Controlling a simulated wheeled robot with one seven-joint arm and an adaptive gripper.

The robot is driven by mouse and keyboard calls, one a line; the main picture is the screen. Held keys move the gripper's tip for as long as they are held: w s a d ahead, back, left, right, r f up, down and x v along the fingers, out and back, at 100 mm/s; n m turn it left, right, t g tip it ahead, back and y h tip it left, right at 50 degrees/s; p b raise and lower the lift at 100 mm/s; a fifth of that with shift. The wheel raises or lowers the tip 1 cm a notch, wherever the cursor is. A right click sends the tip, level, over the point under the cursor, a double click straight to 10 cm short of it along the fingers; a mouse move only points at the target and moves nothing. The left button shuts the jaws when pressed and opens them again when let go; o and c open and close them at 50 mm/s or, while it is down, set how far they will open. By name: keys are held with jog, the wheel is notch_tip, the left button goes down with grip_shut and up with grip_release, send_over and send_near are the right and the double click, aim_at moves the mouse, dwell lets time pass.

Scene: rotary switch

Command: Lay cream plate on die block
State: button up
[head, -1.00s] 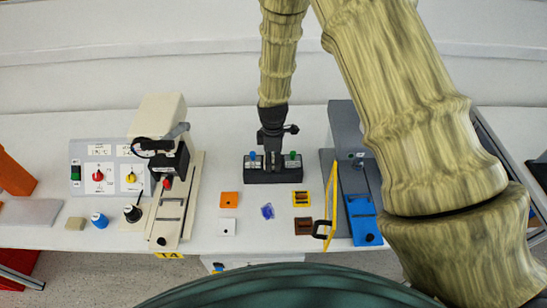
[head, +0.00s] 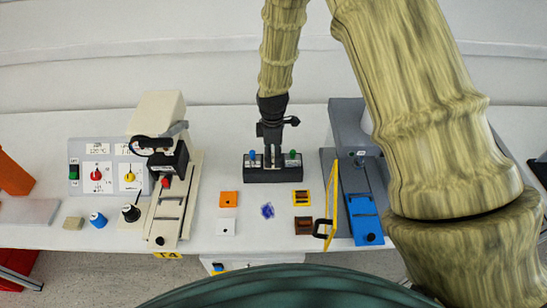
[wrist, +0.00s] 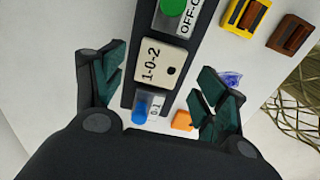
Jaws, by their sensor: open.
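A cream plate (wrist: 160,65) marked "1-0-2", with a dark round hole, lies on the black station block (wrist: 140,92) between a green button and a blue knob. The gripper hides it in the head view. My gripper (head: 272,164) is over the middle of this black block (head: 284,176). In the wrist view my gripper (wrist: 160,85) is open and empty, its fingers to either side of the plate and apart from it. I cannot tell which piece is the die block; a yellow block (head: 301,198) and a brown block (head: 303,226) lie on the table to the right.
A cream press (head: 173,205) stands left, a grey press (head: 352,150) with a blue part (head: 364,222) right. An orange plate (head: 228,199), white plate (head: 227,227) and blue lump (head: 267,210) lie between. A yellow frame (head: 334,205) stands upright by the grey press.

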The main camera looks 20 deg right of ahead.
aim_at(273, 160)
notch_tip(273, 160, up, 9)
jog(key=b, duration=0.3)
dwell(0.4)
jog(key=shift+r, duration=0.1)
